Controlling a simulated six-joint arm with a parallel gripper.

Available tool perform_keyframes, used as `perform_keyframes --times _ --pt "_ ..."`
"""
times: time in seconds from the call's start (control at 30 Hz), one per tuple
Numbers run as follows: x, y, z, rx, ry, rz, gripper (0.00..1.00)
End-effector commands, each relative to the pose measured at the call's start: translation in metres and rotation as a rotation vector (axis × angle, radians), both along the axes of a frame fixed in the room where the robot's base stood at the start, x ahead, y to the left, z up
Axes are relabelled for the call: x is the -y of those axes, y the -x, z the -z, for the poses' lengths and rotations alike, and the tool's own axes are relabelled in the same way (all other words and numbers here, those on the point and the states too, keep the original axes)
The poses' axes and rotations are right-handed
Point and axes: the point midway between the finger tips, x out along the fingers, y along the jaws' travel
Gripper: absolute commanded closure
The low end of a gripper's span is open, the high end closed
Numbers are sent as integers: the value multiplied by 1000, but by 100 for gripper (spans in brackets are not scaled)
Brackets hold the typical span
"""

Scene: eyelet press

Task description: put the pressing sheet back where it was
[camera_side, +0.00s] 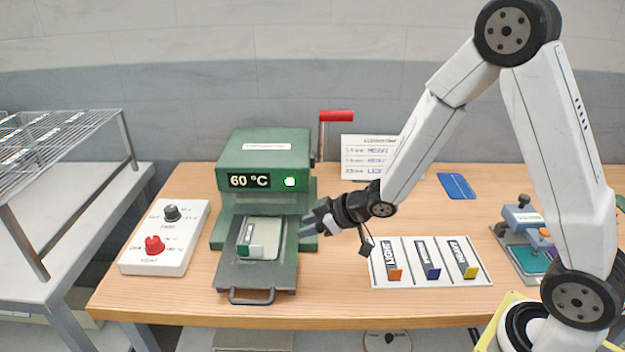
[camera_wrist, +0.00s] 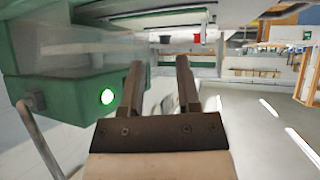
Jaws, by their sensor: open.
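A pale, rounded square sheet (camera_side: 263,240) lies on the pulled-out dark plate of the green press (camera_side: 262,160). A dark strip with a green end (camera_side: 243,249) lies along its left side; I cannot tell whether the pressing sheet is the pale piece or this strip. My gripper (camera_side: 312,222) points left, just right of the plate, above table level. In the wrist view my gripper (camera_wrist: 158,80) is open, with nothing between its fingers; the press's green housing (camera_wrist: 70,105) and lit lamp are at left, and the sheet cannot be made out.
A white board (camera_side: 429,281) with orange-, blue- and yellow-ended strips lies right of the press. A control box (camera_side: 165,237) with two knobs stands at left. A red-handled lever (camera_side: 336,116) rises behind. A blue pad (camera_side: 457,186) and a small green device (camera_side: 527,245) are farther right.

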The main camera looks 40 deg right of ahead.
Motion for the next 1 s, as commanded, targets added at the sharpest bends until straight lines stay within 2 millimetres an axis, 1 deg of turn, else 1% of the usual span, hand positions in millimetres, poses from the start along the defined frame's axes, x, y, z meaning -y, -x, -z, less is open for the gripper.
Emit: perform_keyframes --times 0.03,0.17,0.27,0.3,0.37,0.5,0.6,0.7,0.8,0.93,0.97,1.0 --pt "8 6 -5 -30 29 49 58" --pt "27 27 -8 -136 89 176 58" --pt "39 48 -11 -227 119 264 58" --pt "43 58 -12 -269 127 297 58" --pt "47 73 -13 -330 135 342 58" --pt "51 112 -16 -480 134 430 58" --pt "50 136 -17 -572 120 471 58" --pt "47 155 -18 -645 107 495 58" --pt "45 166 -19 -688 97 507 58" --pt "44 171 -19 -709 93 511 58" --pt "44 171 -19 -710 92 511 52" --pt "44 171 -19 -710 92 511 51"
